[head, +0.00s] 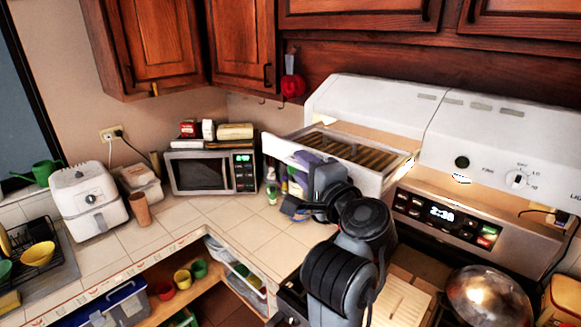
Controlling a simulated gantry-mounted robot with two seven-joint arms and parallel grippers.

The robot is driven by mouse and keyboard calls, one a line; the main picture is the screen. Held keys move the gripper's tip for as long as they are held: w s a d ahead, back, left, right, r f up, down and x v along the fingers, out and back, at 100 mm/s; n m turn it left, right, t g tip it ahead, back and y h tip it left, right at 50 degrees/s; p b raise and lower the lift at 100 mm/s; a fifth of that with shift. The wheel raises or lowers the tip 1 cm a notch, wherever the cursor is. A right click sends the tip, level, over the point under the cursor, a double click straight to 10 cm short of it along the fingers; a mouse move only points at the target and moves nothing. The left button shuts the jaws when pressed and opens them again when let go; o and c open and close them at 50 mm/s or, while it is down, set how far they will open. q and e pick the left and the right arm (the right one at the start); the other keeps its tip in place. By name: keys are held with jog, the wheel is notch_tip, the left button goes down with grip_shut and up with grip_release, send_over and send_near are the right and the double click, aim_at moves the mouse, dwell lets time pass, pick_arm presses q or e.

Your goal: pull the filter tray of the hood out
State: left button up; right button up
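The white range hood (390,110) is mounted under the upper cabinets at the right. Its filter tray (277,150) juts out from the hood's left part, with a white front panel and a brown slatted filter (345,147) visible inside. My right gripper (297,183) is at the tray's front panel, and my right arm comes up from the bottom. My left gripper is not in view.
Below the hood is the stove with a lit control panel (441,215) and a shiny domed lid (488,297). A microwave (213,172), small bottles (271,187) and a white air fryer (88,202) stand on the tiled counter. The counter front (185,225) is mostly clear.

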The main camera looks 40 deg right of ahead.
jog(key=shift+w+d, duration=0.15)
jog(key=shift+w, duration=0.4)
jog(key=shift+c, duration=0.4)
grip_shut()
